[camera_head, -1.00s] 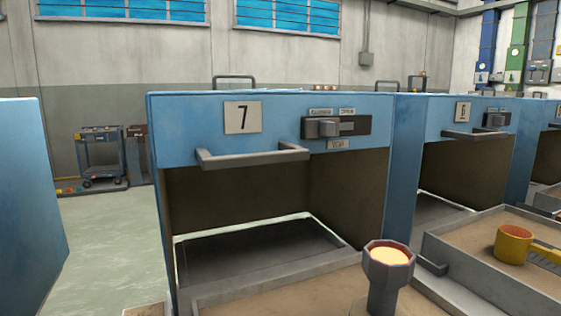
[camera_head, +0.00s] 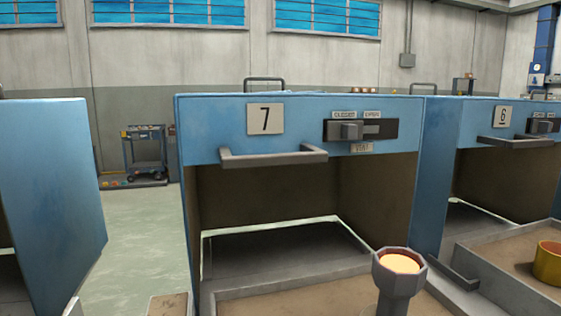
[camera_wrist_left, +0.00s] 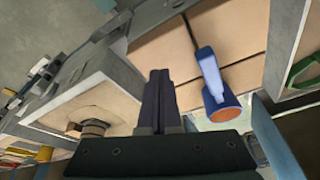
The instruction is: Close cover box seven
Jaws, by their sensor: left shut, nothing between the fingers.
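Cover box seven (camera_head: 212,140) is the blue box in the middle of the head view, with a white plate marked 7 (camera_head: 265,119). A grey bar handle (camera_head: 272,157) juts from the lower edge of its blue front panel. Below that panel its front is open, showing a dark inside. A dark slot with a grey slider (camera_head: 346,130) sits right of the plate, the slider toward the left. My left gripper (camera_wrist_left: 159,78) is shut and empty in the left wrist view, with no cover or handle between its fingers. My right gripper is out of view.
A grey cup with glowing orange contents (camera_head: 400,265) stands in front of box seven. Box six (camera_head: 480,140) is at right, beside a tray with a yellow cup (camera_head: 548,262). A blue-handled cup (camera_wrist_left: 218,90) shows in the wrist view. Green floor (camera_head: 135,235) is clear at left.

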